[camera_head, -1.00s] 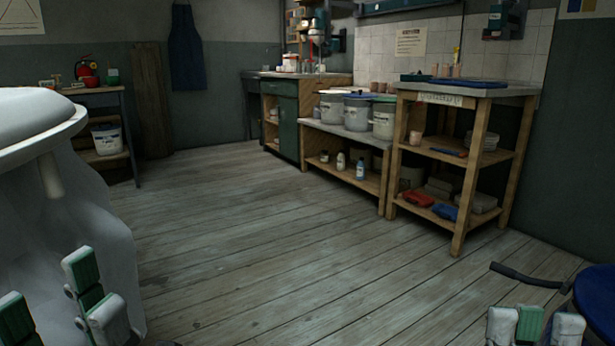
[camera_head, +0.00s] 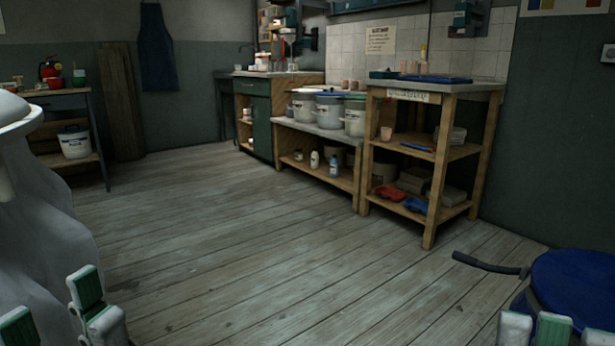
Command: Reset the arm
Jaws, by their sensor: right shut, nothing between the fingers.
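My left gripper (camera_head: 52,308) shows at the bottom left, with its green-padded fingers apart and nothing visible between them. My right gripper (camera_head: 556,332) shows at the bottom right edge, in front of a blue-lidded drum; only its fingertips are in view and they are shut and empty. The rest of both arms is out of view or cut off by the frame. No object is held.
The blue-lidded drum (camera_head: 575,280) with a dark handle stands at the lower right. A large white draped thing (camera_head: 40,240) fills the left edge. A wooden shelf unit (camera_head: 430,215) and a low bench with buckets (camera_head: 330,110) line the back. The plank floor (camera_head: 230,240) between is clear.

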